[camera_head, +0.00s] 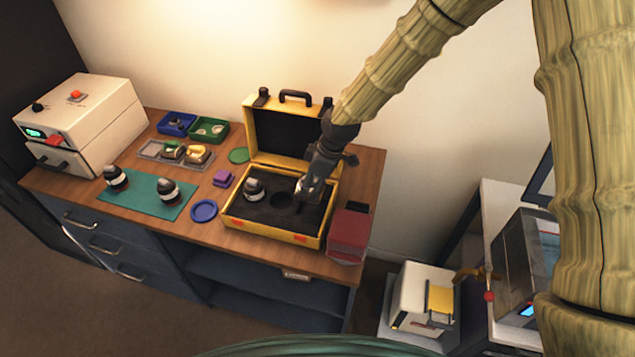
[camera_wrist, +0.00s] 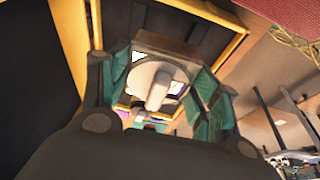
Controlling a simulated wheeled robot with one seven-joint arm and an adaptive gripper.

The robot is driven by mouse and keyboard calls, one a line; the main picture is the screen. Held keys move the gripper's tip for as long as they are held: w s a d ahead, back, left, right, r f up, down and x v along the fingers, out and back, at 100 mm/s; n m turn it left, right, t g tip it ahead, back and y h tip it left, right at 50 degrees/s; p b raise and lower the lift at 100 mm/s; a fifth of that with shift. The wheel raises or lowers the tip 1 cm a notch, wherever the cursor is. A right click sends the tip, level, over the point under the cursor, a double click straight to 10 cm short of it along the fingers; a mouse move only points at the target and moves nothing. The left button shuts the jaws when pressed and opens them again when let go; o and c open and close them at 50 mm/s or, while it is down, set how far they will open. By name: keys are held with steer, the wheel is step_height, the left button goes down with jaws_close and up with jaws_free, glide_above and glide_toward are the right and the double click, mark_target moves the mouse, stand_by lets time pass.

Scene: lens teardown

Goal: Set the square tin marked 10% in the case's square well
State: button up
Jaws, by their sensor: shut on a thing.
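My gripper (camera_head: 304,188) is over the right part of the open yellow case (camera_head: 270,233), close to its dark foam. In the wrist view its teal-padded fingers are shut on a small tin (camera_wrist: 165,50) with a dark edge and a pale round part with a knob. No 10% mark can be read on it. The foam has an empty round well (camera_head: 281,201), with a black-and-white lens (camera_head: 254,189) seated to its left. The square well cannot be made out; my gripper covers that part of the foam. I cannot tell whether the tin touches the foam.
The case's raised lid (camera_head: 289,130) stands behind my gripper. A dark red box (camera_head: 348,235) is right of the case. A purple block (camera_head: 223,178), a blue dish (camera_head: 204,211) and a green mat (camera_head: 145,197) with two lenses lie to the left. A cream machine (camera_head: 82,115) stands far left.

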steer(key=shift+f+b, duration=1.45)
steer(key=shift+f, duration=1.05)
steer(key=shift+f+b, duration=0.65)
steer(key=shift+f, duration=0.8)
steer(key=o, duration=1.2)
steer(key=shift+c, duration=0.2)
steer(key=o, duration=0.3)
steer(key=shift+r, duration=0.15)
steer(key=shift+s+r+p, duration=0.1)
steer(key=shift+r+p, duration=2.65)
steer(key=shift+r, duration=1.6)
